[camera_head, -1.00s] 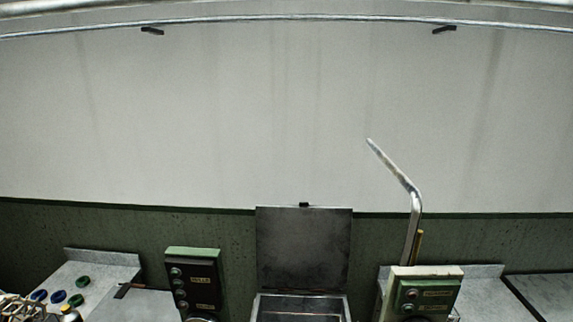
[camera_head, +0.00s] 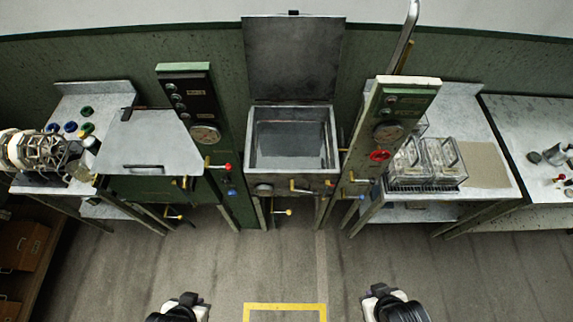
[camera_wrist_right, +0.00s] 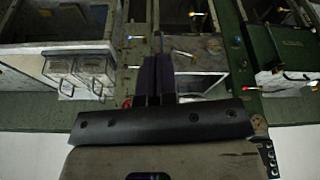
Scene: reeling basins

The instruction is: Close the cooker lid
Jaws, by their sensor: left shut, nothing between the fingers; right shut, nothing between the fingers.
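The cooker (camera_head: 255,180) stands in the middle of the head view, a square metal basin with liquid inside. Its dark grey lid (camera_head: 293,60) is open and stands upright behind the basin against the green wall. A small dark knob sits at the lid's top edge. My left gripper (camera_head: 190,299) is low in the head view, left of centre, well short of the cooker. My right gripper (camera_head: 379,290) is low and right of centre, also apart from everything. In the right wrist view its two dark fingers (camera_wrist_right: 158,78) are together with nothing between them.
Control panels with gauges flank the cooker on the left (camera_head: 190,95) and right (camera_head: 405,100). A bent metal pipe (camera_head: 407,30) rises at the right. Coloured valve handles stick out in front. Clear boxes (camera_head: 440,160) stand on the right bench. The floor ahead is free.

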